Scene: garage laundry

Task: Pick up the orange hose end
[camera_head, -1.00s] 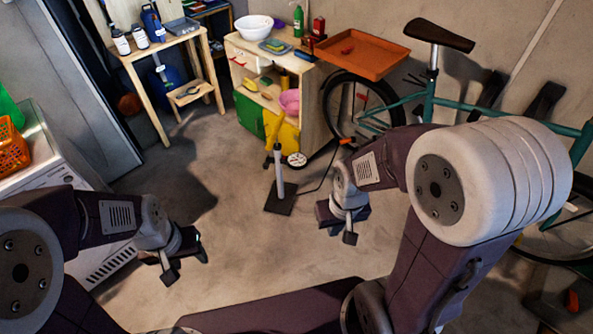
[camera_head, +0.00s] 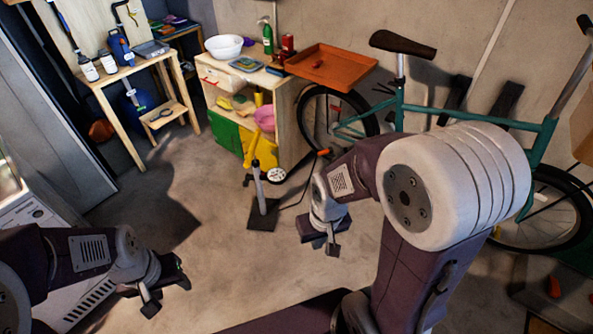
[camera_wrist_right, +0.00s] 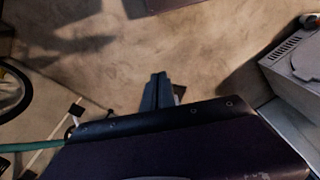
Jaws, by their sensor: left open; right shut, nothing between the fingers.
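The orange hose end (camera_head: 323,152) is at the tip of a thin black hose running from the floor pump (camera_head: 258,188), beside the front bicycle wheel. My right gripper (camera_head: 325,243) is shut and empty, pointing down, in front of and below the hose end in the head view, apart from it. Its closed fingers (camera_wrist_right: 158,91) also show in the right wrist view, over bare floor; the hose end is not seen there. My left gripper (camera_head: 162,290) is open and empty at the lower left, far from the hose end.
The teal bicycle (camera_head: 470,113) leans along the wall at right. A wooden cabinet (camera_head: 288,118) with an orange tray (camera_head: 330,68) stands behind the pump. A workbench (camera_head: 127,75) is at back left and a white appliance (camera_head: 30,215) at left. The middle floor is clear.

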